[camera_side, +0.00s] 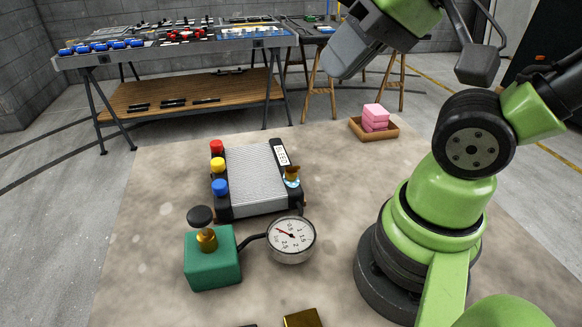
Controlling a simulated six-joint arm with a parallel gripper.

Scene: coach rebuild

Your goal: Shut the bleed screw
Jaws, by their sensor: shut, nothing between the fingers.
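The bleed screw (292,171) is a small brass piece at the right side of a ribbed grey radiator (252,178). A pale blue and white patch or ring shows at its foot; whether the screw is tight cannot be told. A white label (281,152) that seems to read BLEED lies just behind it. My gripper (336,66) is at the top of the picture, high above and behind the radiator, well apart from the screw. Its grey fingers are together and it appears empty.
Red (217,147), yellow (217,164) and blue (220,187) caps line the radiator's left side. A green block (212,262) with a black knob connects by hose to a round gauge (291,239). Pink blocks (375,116) sit in a wooden tray (359,133). A brass block (303,318) is at the front.

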